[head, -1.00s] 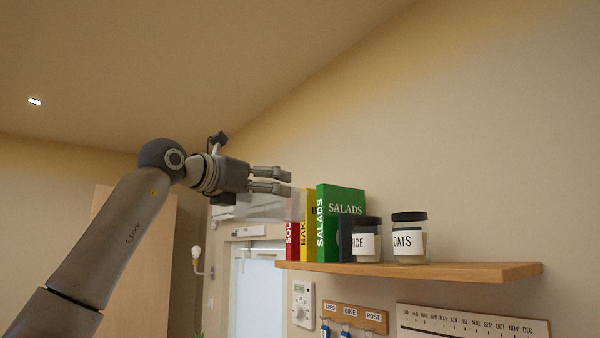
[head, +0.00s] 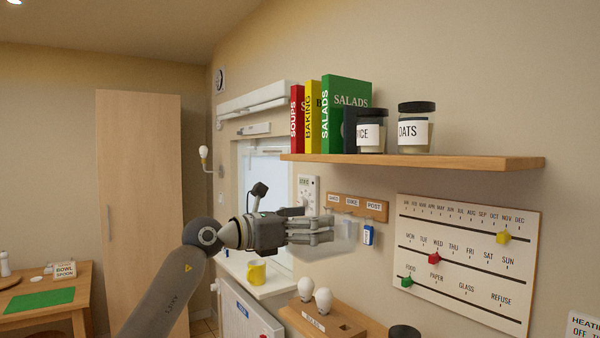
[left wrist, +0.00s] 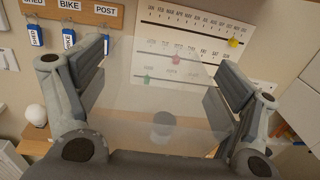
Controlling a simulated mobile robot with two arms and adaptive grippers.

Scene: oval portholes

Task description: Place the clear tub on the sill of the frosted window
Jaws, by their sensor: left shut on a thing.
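The clear tub (head: 340,243) is see-through and faint in the head view, at the fingers of my left gripper (head: 322,229). In the left wrist view the tub (left wrist: 155,95) fills the space between the two fingers of my left gripper (left wrist: 163,72), which is shut on it. The gripper is below the shelf, in front of the key rack. The frosted window (head: 263,178) is behind and left of it in the head view. Its white sill (head: 275,286) is lower left of the gripper, partly hidden by my arm. My right gripper is not in view.
A yellow mug (head: 256,272) stands on the sill. A wooden shelf (head: 440,162) with books and jars is above the gripper. A bulb holder (head: 322,322) with white bulbs is below. A key rack (head: 358,206) and a calendar board (head: 465,262) are on the wall.

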